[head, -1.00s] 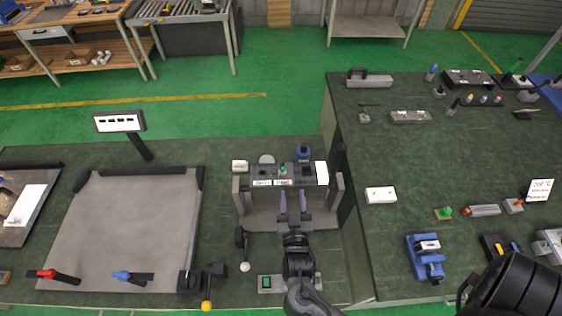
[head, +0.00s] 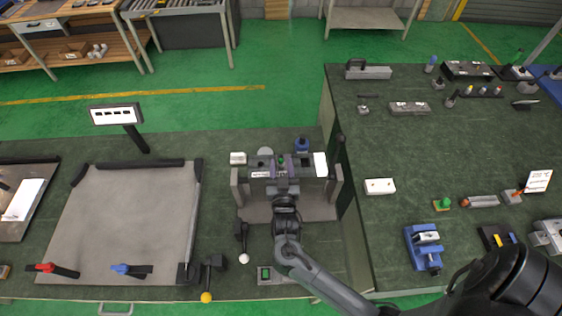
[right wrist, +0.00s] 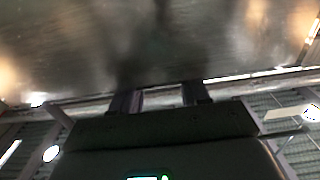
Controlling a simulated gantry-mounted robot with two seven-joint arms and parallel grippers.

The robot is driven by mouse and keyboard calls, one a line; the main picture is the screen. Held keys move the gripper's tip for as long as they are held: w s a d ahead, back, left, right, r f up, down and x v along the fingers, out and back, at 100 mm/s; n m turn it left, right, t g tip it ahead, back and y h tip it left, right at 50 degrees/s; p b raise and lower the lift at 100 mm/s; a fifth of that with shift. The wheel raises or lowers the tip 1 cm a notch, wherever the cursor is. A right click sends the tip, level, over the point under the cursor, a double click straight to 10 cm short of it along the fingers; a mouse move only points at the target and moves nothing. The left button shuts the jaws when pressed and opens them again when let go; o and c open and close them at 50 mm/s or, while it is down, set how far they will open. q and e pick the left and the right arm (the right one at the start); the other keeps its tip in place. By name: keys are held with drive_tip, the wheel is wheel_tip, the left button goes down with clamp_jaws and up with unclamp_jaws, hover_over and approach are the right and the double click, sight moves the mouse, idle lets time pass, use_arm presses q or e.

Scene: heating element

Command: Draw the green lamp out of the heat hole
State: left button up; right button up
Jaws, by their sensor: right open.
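The heating block (head: 258,168) is a dark grey box with holes on top, standing in a grey frame. The green lamp (head: 281,159) sits upright in the block's middle hole, only its top showing. My right gripper (head: 281,161) is open at the block, its purplish fingers appearing on either side of the lamp. I cannot tell whether they touch it. In the right wrist view the two dark fingers (right wrist: 160,97) are apart before a blurred grey surface, and the lamp cannot be made out. My left gripper is not in view.
A white label (head: 321,164) stands at the block's right end. A blue-topped item (head: 302,145) is behind it. A black lever (head: 242,236) stands front left, and a green-lit switch box (head: 265,274) in front. Another green lamp (head: 445,203) lies on the right bench.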

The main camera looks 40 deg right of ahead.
drive_tip(key=shift+x, duration=1.25)
clamp_jaws()
drive_tip(key=shift+r, duration=0.1)
